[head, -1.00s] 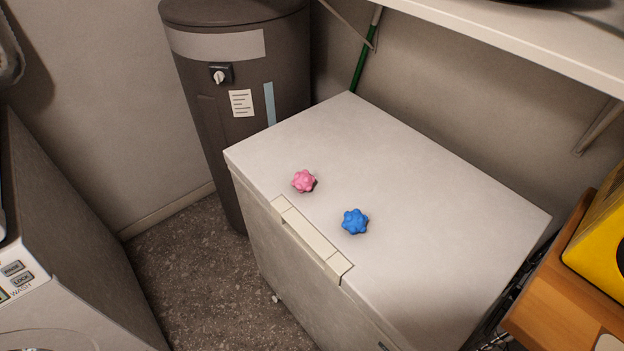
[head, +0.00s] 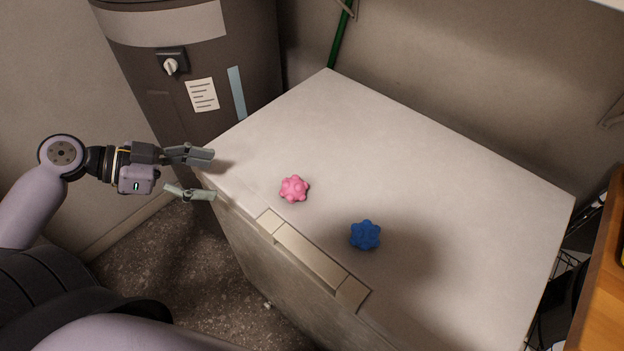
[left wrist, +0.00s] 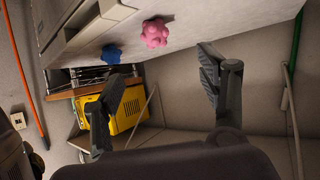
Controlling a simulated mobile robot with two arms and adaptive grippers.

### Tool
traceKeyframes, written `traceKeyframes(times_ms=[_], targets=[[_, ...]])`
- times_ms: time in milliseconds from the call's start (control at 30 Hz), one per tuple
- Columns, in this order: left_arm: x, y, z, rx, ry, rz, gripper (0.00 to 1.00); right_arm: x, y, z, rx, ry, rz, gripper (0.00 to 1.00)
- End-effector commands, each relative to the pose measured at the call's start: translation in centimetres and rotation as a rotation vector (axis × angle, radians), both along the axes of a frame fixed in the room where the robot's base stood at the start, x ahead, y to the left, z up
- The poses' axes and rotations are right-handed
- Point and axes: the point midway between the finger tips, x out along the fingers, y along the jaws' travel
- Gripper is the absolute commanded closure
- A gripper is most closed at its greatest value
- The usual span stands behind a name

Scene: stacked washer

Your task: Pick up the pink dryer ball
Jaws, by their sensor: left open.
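The pink dryer ball (head: 294,189) is a knobbly ball on top of the white chest freezer (head: 440,180), near its front left edge. It also shows at the top of the left wrist view (left wrist: 155,33). A blue dryer ball (head: 365,235) lies to its right and nearer the front; the left wrist view shows it too (left wrist: 111,54). My left gripper (head: 212,175) is open and empty at the freezer's left edge, left of the pink ball and apart from it. Its two fingers frame the lower part of the left wrist view (left wrist: 165,95). My right gripper is not in view.
A dark cylindrical tank (head: 190,70) stands behind the freezer's left corner. The freezer's handle (head: 310,262) runs along the front edge. A wooden surface (head: 600,270) is at the right. The rest of the freezer top is clear.

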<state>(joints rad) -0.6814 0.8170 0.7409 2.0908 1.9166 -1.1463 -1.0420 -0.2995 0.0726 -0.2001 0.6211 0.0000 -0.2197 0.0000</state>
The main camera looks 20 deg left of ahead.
Motion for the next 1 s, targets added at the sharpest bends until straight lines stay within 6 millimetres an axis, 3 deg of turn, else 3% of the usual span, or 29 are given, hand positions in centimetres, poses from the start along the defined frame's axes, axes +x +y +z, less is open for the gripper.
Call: traceKeyframes(times_ms=[133,700,1000], targets=[[0.2,-1.6,0.4,-0.002,-0.015,-0.04,0.33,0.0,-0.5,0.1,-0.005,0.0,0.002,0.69],[5.2,-7.9,-4.0,-0.002,-0.016,-0.031,0.33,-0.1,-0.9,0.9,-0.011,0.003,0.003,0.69],[6.2,-9.3,-5.1,-0.002,-0.014,-0.03,0.33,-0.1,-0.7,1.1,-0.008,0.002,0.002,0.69]])
